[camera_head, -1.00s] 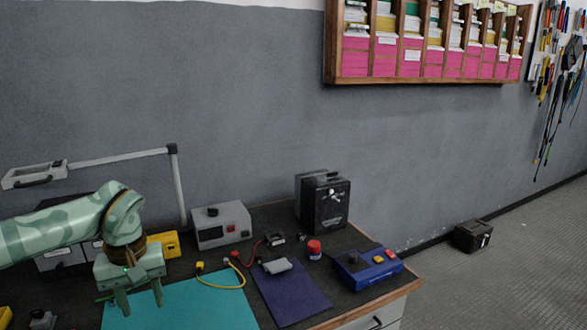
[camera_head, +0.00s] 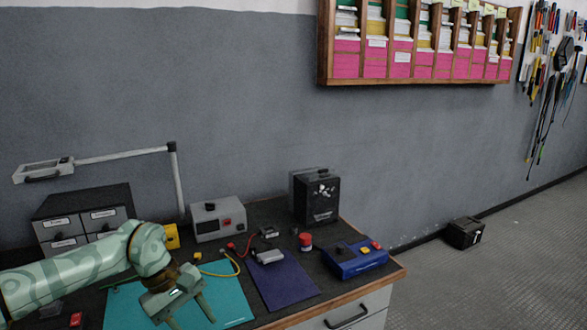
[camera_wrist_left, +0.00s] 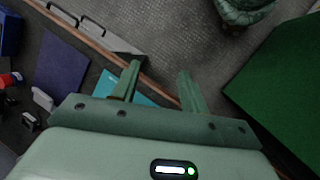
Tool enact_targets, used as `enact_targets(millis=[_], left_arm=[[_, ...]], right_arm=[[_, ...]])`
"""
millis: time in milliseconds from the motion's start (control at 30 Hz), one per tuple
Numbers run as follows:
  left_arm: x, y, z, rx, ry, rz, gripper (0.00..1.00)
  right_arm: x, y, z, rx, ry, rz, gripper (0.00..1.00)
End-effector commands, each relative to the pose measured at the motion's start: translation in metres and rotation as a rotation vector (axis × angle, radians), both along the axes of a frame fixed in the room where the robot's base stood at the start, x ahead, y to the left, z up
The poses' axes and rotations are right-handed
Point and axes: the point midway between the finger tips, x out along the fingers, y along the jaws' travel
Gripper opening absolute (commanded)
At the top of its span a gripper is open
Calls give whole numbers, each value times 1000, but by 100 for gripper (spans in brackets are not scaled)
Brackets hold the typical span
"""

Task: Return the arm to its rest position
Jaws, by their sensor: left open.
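My left arm comes in from the left in the head view, with its camouflage-green gripper (camera_head: 193,318) low over the teal mat (camera_head: 232,292). The fingers are apart and nothing is between them. In the left wrist view the open gripper (camera_wrist_left: 158,85) shows its two fingers over the table's front edge and the grey floor. A strip of the teal mat (camera_wrist_left: 108,82) shows behind the left finger. My right gripper is not in view.
A purple mat (camera_head: 285,283), a grey capacitor-like block (camera_head: 268,257), a red knob (camera_head: 305,241) and a blue box (camera_head: 355,259) lie to the right. Behind stand a grey meter box (camera_head: 218,220), a black box (camera_head: 316,198) and a drawer cabinet (camera_head: 85,218). A lamp arm (camera_head: 175,185) rises there.

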Motion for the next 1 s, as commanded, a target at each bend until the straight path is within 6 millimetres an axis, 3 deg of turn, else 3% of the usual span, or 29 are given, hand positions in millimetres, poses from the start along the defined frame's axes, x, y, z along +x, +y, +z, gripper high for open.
enact_targets(millis=[167,267,333,400,467,567,633,667,800,867,1000], left_arm=[[-6,-62,-29,-301,206,324,44],[-6,-96,-49,-525,428,636,44],[-4,-111,-72,-701,662,947,44],[-5,-108,-109,-866,943,1316,44],[-13,-92,-151,-979,1189,1649,44],[-40,-61,-215,-1091,1481,2072,44],[-69,-40,-256,-1138,1635,2325,44],[-83,-32,-273,1130,-1655,-2374,44],[-161,3,-340,875,-1367,-2073,44],[-199,16,-365,787,-1247,-1955,44],[-294,39,-409,619,-980,-1698,44]], right_arm=[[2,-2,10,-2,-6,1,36],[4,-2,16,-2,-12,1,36],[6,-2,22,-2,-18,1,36],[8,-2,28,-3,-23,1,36],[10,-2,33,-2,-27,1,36],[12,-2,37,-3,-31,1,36],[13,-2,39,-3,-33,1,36],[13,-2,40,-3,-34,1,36],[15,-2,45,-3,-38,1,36],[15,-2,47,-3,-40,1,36],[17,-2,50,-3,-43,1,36]])
